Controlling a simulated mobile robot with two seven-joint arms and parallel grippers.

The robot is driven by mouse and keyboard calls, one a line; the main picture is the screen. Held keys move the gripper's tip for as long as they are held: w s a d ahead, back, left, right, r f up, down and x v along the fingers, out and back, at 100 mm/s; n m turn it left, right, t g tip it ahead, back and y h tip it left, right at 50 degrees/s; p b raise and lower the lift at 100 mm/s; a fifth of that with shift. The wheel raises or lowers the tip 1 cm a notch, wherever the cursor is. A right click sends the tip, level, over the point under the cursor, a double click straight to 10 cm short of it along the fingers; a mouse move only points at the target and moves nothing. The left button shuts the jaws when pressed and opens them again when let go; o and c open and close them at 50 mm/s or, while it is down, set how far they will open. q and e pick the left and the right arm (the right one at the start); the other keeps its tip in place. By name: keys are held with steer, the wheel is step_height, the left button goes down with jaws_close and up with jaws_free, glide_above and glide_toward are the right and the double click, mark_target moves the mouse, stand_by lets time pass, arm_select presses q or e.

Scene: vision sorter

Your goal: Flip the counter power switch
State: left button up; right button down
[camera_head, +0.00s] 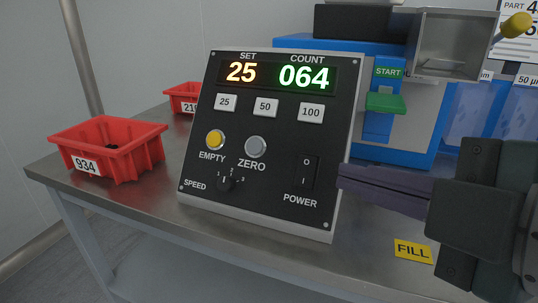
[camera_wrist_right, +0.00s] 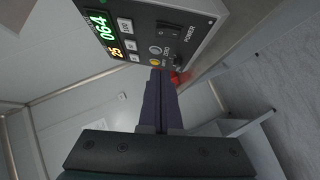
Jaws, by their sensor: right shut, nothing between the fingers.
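The counter (camera_head: 262,145) is a black panel in a light frame on the metal table. Its display (camera_head: 278,75) is lit, with SET 25 and COUNT 064. The black power switch (camera_head: 303,172), marked O above and I below, is at the panel's lower right. It also shows in the right wrist view (camera_wrist_right: 169,30). My right gripper (camera_head: 342,176) comes in from the right, shut and empty. Its dark fingertips are at the panel's right edge, right of the switch and apart from it. The fingers show in the wrist view (camera_wrist_right: 160,74). My left gripper is not in view.
A red bin marked 934 (camera_head: 132,168) stands left of the counter, with another red bin (camera_head: 181,92) behind. A blue machine (camera_head: 400,146) with a green START paddle (camera_head: 386,103) stands behind right. A yellow FILL label (camera_head: 412,251) lies on the table (camera_head: 190,225) at front right.

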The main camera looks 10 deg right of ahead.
steer(key=b, duration=0.1)
glide_toward(304, 162)
steer(key=w+a, duration=0.2)
steer(key=a, duration=0.2)
steer(key=w, duration=0.1)
steer(key=w+d+f+b, duration=0.1)
steer(key=w+d, duration=0.1)
steer(key=shift+w+f+b, duration=0.15)
steer(key=shift+f+b, duration=0.15)
steer(key=shift+f, duration=0.1)
steer(key=shift+w+d, duration=0.1)
steer(key=p, duration=0.2)
steer(key=shift+w+d+r+g+p, duration=0.2)
steer(key=shift+r+g+p, duration=0.1)
steer(key=shift+r+p, duration=0.1)
steer(key=shift+f+b, duration=0.5)
steer(key=shift+b, duration=0.05)
steer(key=shift+r, duration=0.1)
